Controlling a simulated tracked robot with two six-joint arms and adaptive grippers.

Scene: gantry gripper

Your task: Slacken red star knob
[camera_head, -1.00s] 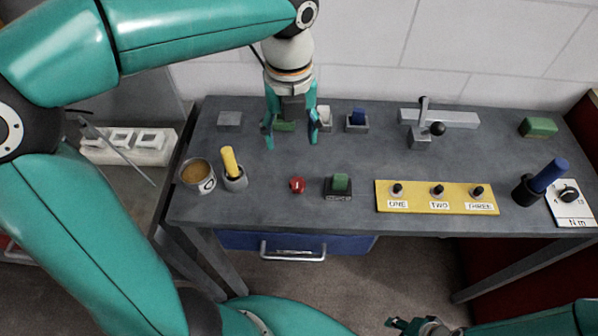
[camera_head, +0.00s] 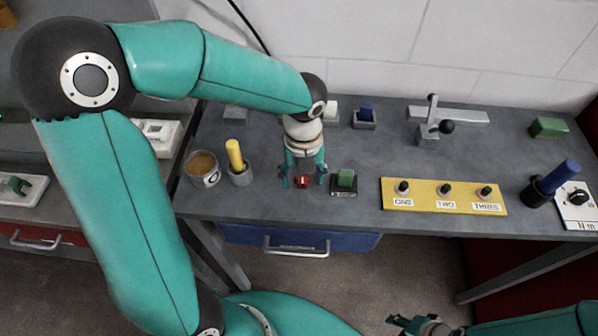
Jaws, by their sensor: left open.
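The red star knob (camera_head: 302,181) sits on the dark grey table near its front edge, left of the green block in its dark holder. My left gripper (camera_head: 303,182) points down over the knob. Its two teal fingers are apart, one to each side of the knob, and I cannot tell whether they touch it. The top of the knob is partly hidden by the gripper. My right gripper (camera_head: 420,325) is at the bottom edge, away from the table, and only partly in view.
A green block (camera_head: 346,178) in its holder stands close to the right of my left gripper. A yellow-handled tool in a grey cup (camera_head: 240,176) and a mug (camera_head: 203,168) stand to the left. A yellow panel (camera_head: 430,205) with three black knobs lies to the right.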

